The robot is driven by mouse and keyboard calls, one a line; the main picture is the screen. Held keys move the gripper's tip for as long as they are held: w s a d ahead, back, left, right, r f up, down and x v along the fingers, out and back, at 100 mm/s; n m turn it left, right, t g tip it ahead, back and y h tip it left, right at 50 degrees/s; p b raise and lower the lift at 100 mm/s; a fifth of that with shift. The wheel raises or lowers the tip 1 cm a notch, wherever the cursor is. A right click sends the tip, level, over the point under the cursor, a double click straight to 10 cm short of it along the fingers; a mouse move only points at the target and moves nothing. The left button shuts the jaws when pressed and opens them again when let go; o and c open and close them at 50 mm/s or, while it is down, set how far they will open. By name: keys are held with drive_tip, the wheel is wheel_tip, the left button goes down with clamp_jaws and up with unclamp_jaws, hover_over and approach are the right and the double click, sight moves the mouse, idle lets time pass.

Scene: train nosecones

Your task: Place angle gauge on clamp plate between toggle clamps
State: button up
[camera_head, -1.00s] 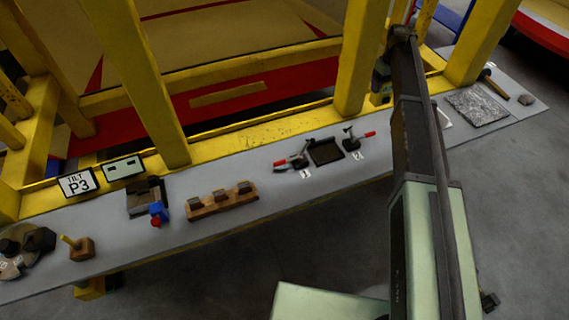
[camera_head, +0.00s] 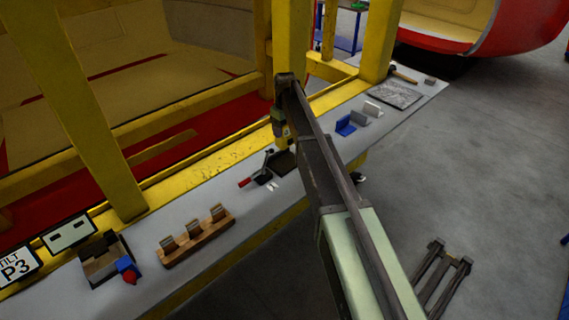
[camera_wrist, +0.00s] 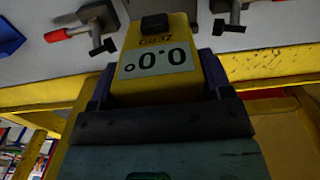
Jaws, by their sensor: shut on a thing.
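My gripper (camera_wrist: 157,80) is shut on the yellow angle gauge (camera_wrist: 154,93), whose display reads 0.0° above a ZERO label. In the wrist view, one toggle clamp (camera_wrist: 92,22) with a red handle is at upper left of the gauge, and another clamp (camera_wrist: 232,10) is at upper right, partly cut off. In the head view, the dark clamp plate (camera_head: 284,163) lies beside one red-handled clamp (camera_head: 262,172). My arm hides the other clamp there.
Blue (camera_head: 345,125) and grey (camera_head: 359,117) angle blocks stand right of the clamps. A wooden rack (camera_head: 197,236) stands left on the bench. A yellow post (camera_head: 283,60) rises close behind my wrist. A textured slab (camera_head: 396,95) lies at the far right.

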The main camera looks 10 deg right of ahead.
sight(285, 146)
wheel_tip(285, 146, down, 9)
drive_tip(key=b, duration=0.6)
drive_tip(key=shift+a+f, duration=0.1)
drive_tip(key=shift+s+r, duration=0.1)
drive_tip(key=shift+r, duration=0.25)
drive_tip(key=shift+c, duration=0.5)
drive_tip(key=shift+f, duration=0.3)
drive_tip(key=o, duration=0.9)
drive_tip(key=shift+r, duration=0.1)
wheel_tip(285, 146, up, 13)
drive_tip(key=p, duration=1.2)
drive_tip(key=shift+s+f, duration=0.1)
drive_tip(key=shift+f, duration=0.15)
drive_tip(key=s+m, duration=0.2)
drive_tip(key=s, duration=1)
drive_tip(key=s+m, duration=0.2)
drive_tip(key=s, duration=1.1)
drive_tip(key=s+m, duration=0.2)
drive_tip(key=s, duration=1.1)
drive_tip(key=shift+f, duration=0.1)
